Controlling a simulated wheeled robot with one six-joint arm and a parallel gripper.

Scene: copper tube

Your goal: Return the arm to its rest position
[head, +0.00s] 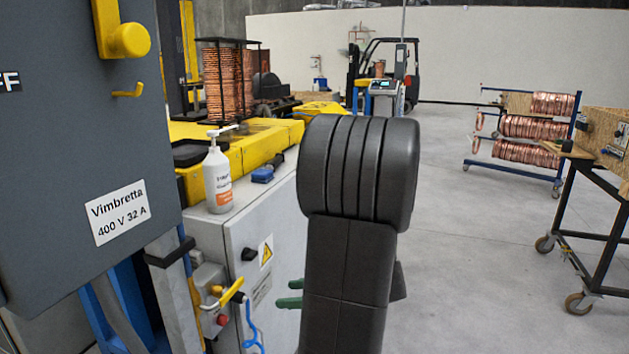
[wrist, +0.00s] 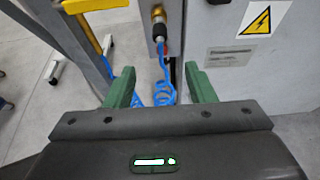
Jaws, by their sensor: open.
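My gripper (wrist: 162,88) shows in the wrist view with its two green fingers wide apart and nothing between them. In the head view my dark arm stands upright in the middle, and the green fingertips (head: 289,293) stick out to its left, in front of the grey cabinet (head: 277,225). The rest of the gripper is hidden behind the arm. I cannot tell whether the fingers touch anything.
A dark grey electrical box (head: 75,130) with a yellow knob fills the left. A white pump bottle (head: 217,178) stands on the cabinet. A rack of copper coils (head: 530,140) and a wheeled table (head: 585,170) stand at right. The floor (head: 470,260) between is clear.

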